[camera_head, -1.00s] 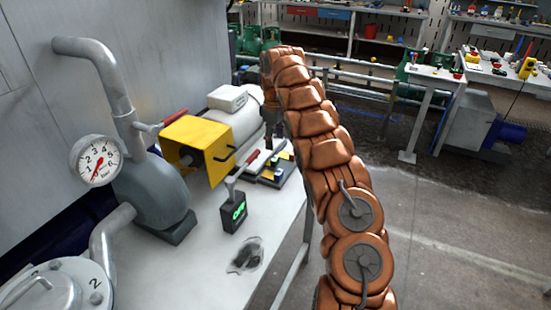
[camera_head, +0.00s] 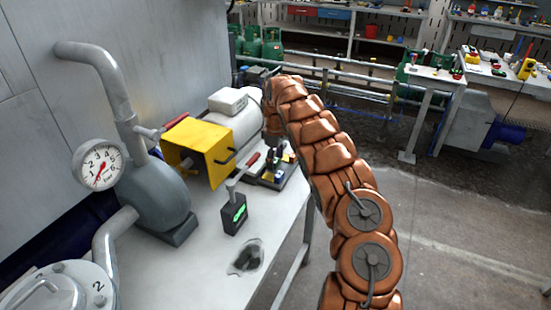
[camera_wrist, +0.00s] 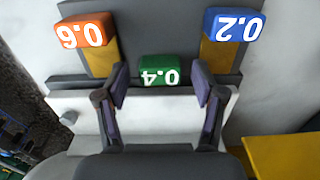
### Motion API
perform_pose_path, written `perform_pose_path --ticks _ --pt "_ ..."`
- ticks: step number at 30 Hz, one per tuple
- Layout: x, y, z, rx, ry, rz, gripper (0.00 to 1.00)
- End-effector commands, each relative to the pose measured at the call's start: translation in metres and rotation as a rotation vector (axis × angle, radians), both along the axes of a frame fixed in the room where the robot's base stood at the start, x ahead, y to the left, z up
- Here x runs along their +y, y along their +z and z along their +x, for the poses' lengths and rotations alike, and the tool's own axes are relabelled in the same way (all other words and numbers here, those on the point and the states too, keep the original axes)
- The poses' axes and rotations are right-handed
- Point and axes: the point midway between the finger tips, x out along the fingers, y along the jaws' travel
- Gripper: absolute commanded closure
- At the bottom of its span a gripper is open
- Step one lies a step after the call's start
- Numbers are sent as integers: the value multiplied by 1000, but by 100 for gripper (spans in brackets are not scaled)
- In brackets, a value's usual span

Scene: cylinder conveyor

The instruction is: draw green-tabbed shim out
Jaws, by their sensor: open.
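The green-tabbed shim, marked 0.4, shows its green tab (camera_wrist: 162,71) in the wrist view, near the middle, at the edge of a grey plate (camera_wrist: 160,20). My gripper (camera_wrist: 160,84) is open in the wrist view, with one finger on each side of the green tab and gaps between. An orange tab (camera_wrist: 86,30) marked 0.6 and a blue tab (camera_wrist: 234,25) marked 0.2 sit on yellowish strips to the left and right. In the head view my arm reaches over the motor, and the gripper itself is hidden.
A yellow guard (camera_head: 200,150), a grey-white motor (camera_head: 245,122) and a small dark box (camera_head: 234,214) with a green display stand on the white bench (camera_head: 190,275). A pressure gauge (camera_head: 98,166) and pipes are at left. A yellow part (camera_wrist: 285,155) shows right of the gripper.

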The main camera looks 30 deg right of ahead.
Motion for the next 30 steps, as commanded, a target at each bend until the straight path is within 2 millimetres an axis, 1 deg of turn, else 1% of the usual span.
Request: perform_pose_path --ticks 6,7,26,30 --pt "0 -1 0 -1 0 1 31" --pt "0 -1 0 0 0 0 33" --pt "0 -1 0 0 1 0 99" --pt "0 -1 0 -1 1 0 100"
